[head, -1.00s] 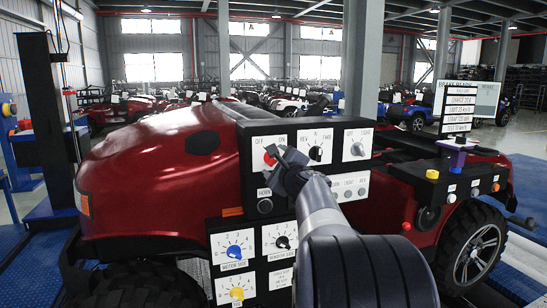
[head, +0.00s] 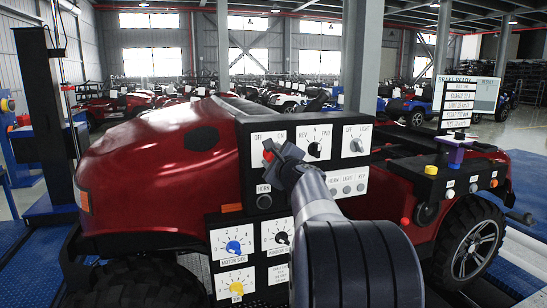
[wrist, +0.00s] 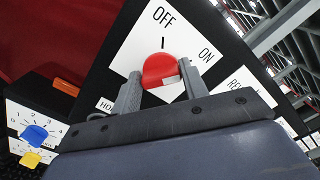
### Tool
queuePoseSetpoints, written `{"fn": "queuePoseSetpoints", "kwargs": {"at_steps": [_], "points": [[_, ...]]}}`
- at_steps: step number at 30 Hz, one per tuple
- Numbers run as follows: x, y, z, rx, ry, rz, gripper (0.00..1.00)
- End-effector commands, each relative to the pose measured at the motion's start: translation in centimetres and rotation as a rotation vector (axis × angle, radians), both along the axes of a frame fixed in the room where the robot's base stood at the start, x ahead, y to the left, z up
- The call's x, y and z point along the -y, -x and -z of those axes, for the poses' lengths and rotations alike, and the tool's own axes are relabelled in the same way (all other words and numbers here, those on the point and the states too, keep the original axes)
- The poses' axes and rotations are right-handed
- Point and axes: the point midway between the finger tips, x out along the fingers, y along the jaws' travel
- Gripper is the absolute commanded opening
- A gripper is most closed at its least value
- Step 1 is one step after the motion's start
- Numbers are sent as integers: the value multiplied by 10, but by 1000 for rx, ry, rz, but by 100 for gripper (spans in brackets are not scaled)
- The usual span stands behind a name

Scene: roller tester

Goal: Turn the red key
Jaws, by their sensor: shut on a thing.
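The red key (wrist: 160,70) is a rounded red knob on a white plate marked OFF and ON, on the black control panel (head: 244,180). In the head view, only a small red part of the key (head: 267,156) shows beside my gripper (head: 277,153). In the wrist view, my gripper (wrist: 160,72) has one grey finger on each side of the key, shut on it. A short black mark shows just above the key, near the OFF label. The lower part of the key is hidden by my gripper, and its exact angle is hard to tell.
Right of the key are a REV/N/FWD knob (head: 314,149) and a light knob (head: 356,145). Blue (head: 233,247) and yellow (head: 236,288) dials sit lower left. The red vehicle (head: 140,165) stands behind the panel. A text display (head: 457,104) is at the right.

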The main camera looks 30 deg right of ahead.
Motion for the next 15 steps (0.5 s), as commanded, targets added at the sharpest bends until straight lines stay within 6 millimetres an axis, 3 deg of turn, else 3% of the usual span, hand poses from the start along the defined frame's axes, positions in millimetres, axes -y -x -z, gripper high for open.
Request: {"fn": "queuePoseSetpoints", "kwargs": {"at_steps": [15], "points": [[0,0,4,-25,99,-1,19]]}}
